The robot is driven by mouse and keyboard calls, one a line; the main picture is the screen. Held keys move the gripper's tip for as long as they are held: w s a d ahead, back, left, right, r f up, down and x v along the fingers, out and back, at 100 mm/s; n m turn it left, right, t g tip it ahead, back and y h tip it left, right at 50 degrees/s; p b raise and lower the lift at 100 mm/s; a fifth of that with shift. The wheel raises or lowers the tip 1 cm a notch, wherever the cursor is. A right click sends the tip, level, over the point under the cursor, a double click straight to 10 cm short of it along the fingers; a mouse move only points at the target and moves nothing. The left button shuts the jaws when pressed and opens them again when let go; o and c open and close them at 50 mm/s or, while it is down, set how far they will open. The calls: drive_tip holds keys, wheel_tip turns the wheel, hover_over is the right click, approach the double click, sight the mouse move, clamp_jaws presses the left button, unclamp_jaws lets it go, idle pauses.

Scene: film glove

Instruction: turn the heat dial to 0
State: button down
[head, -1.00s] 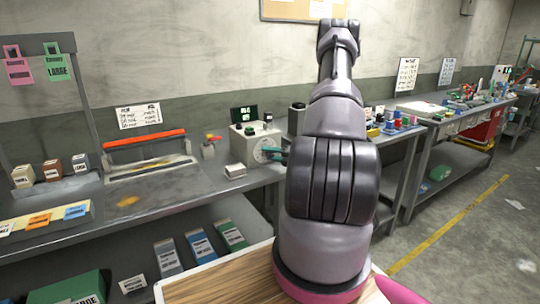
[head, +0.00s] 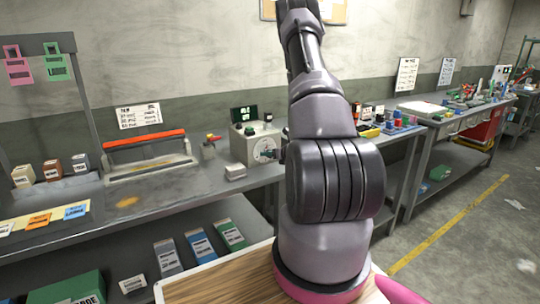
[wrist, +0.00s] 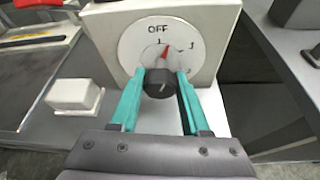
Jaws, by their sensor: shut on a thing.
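The heat dial is a dark round knob (wrist: 159,83) with a red pointer (wrist: 164,51) on a white round face (wrist: 134,46). The face reads "OFF" at the top, with smaller marks below it. The pointer stands nearly upright, tipped slightly right, close to a mark under "OFF". The dial sits on the front of a pale box (head: 243,150) on the bench. My gripper (wrist: 160,86) has its teal fingers on either side of the knob and is shut on it. In the head view my arm partly hides the gripper.
A small white block (wrist: 75,95) sits on the bench left of the box; it also shows in the head view (head: 235,173). A sealer with a red bar (head: 145,139) stands further left. Bottles and small parts stand right of my arm.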

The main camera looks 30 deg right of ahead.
drive_tip(key=shift+s+f+n+h, duration=0.1)
drive_tip(key=shift+n+h, duration=1)
drive_tip(key=shift+n, duration=0.3)
drive_tip(key=shift+c, duration=1.9)
unclamp_jaws()
drive_tip(key=shift+d, duration=0.1)
